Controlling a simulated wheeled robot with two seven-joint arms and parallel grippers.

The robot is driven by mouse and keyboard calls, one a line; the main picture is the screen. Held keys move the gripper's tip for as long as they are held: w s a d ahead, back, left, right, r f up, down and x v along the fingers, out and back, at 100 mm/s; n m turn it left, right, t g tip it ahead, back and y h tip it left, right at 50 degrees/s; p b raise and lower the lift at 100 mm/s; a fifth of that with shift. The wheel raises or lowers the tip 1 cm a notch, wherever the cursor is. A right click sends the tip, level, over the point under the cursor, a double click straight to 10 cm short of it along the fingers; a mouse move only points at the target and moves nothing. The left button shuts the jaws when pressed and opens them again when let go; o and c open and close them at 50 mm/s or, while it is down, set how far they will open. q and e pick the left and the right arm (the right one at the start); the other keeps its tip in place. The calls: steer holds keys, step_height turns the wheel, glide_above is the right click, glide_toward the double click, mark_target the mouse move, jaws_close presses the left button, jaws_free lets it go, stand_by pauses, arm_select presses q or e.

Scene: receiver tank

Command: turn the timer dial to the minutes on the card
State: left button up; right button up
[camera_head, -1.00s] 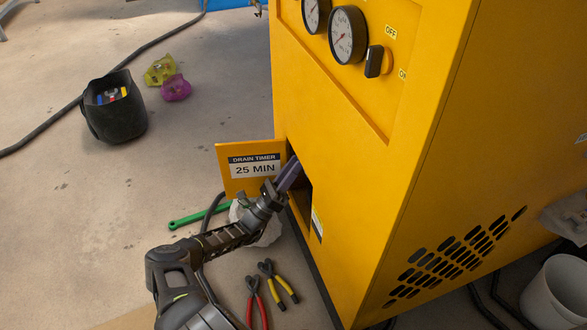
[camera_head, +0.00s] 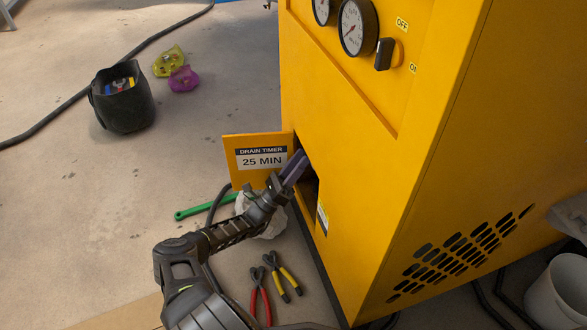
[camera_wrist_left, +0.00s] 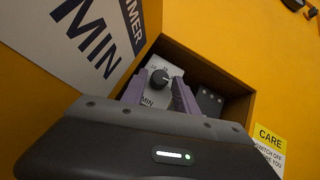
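The timer dial (camera_wrist_left: 161,78) is a dark round knob on a pale plate marked MIN, inside a recess in the yellow cabinet. In the head view the dial is hidden. The card (camera_head: 262,159) is on the open yellow door and reads "DRAIN TIMER 25 MIN"; part of it also shows in the left wrist view (camera_wrist_left: 92,35). My left gripper (camera_head: 298,163) reaches into the recess (camera_head: 309,185). In the left wrist view its two purple fingers (camera_wrist_left: 160,88) are apart, with the dial showing between their tips. I cannot tell whether they touch it. My right gripper is not in view.
The recess walls (camera_wrist_left: 205,70) are close around the fingers, with a dark block (camera_wrist_left: 209,101) to the right of the dial. Pliers (camera_head: 261,297), a green wrench (camera_head: 200,208) and a white cloth (camera_head: 262,220) lie on the floor. Gauges (camera_head: 357,27) and a switch (camera_head: 386,54) sit above.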

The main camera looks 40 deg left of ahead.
arm_select(q)
steer(key=v, duration=0.7)
steer(key=shift+s+f, duration=0.1)
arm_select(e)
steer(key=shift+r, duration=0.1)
